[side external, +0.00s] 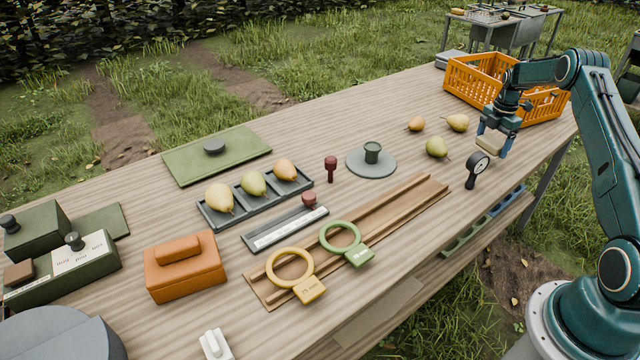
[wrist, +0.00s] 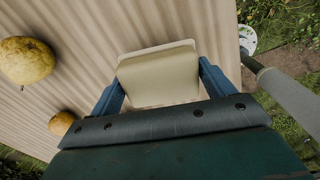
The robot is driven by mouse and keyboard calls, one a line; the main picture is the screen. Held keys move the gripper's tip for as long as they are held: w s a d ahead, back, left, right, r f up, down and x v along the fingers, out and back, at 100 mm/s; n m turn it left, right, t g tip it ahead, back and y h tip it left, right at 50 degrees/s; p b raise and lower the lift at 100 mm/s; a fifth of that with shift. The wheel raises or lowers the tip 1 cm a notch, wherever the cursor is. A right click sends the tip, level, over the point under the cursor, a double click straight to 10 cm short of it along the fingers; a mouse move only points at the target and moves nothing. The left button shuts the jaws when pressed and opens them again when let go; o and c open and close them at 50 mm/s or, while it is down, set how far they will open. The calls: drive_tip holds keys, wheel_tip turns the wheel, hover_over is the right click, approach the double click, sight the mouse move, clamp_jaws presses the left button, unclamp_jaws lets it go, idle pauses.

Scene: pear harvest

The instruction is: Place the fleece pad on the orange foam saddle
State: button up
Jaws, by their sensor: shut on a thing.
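The cream fleece pad (side external: 489,146) is held between the blue fingers of my gripper (side external: 494,143), above the right part of the table. In the wrist view the pad (wrist: 158,76) sits flat between both fingers of my gripper (wrist: 160,88), with its far edge showing past them. The orange block (side external: 186,272) with a rounded raised piece on top, which looks like the foam saddle, stands at the front left of the table, far from my gripper. Its top carries no pad. It is not in the wrist view.
A dial gauge (side external: 478,167) stands close to my gripper. Loose pears (side external: 437,147) lie left of it, and an orange crate (side external: 462,83) is behind. A wooden rail (side external: 395,222), ring tools (side external: 346,243), a pear tray (side external: 240,216) and a grey disc (side external: 357,166) occupy the middle.

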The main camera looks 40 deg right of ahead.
sight(489, 151)
drive_tip(key=shift+f, duration=1.8)
drive_tip(key=shift+f, duration=0.15)
drive_tip(key=o, duration=0.9)
wheel_tip(489, 151, up, 14)
drive_tip(key=shift+f, duration=0.1)
